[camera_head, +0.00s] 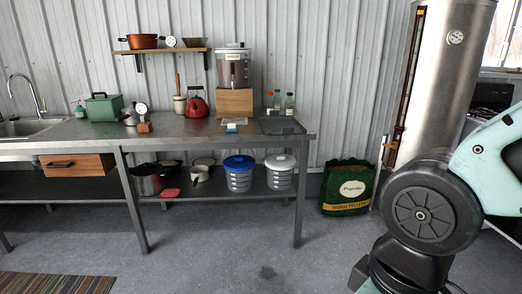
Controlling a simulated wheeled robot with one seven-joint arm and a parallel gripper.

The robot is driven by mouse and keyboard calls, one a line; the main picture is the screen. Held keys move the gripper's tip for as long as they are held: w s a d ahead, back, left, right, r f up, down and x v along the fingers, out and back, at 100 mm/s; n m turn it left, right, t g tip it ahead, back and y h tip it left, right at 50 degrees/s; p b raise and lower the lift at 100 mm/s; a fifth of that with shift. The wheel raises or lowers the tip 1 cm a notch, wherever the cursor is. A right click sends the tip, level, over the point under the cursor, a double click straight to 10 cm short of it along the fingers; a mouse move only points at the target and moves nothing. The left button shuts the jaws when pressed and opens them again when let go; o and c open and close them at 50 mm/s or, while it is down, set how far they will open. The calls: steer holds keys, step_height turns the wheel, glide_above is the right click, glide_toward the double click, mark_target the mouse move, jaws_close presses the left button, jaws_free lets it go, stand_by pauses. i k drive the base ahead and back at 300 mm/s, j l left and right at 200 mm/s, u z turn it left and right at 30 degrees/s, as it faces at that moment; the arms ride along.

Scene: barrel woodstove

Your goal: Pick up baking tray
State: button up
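A dark, flat, rectangular thing that looks like the baking tray (281,127) lies at the right end of the grey metal worktable (205,136). It sits close to the table's right edge, in front of several small bottles. It is seen at a low angle, so its rim and depth are hard to make out. My arm's links fill the right side of the view, apart from the table. My gripper is out of the picture.
Bottles (289,104) and a wooden box with a clear canister (234,68) stand behind. A red kettle (197,104) is further left. Below are lidded buckets (239,177). A green pellet bag (348,188) stands right of the table. The floor in front is mostly clear.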

mark_target(275, 124)
steer(key=i+l+u, duration=0.1)
steer(key=i, duration=1.1)
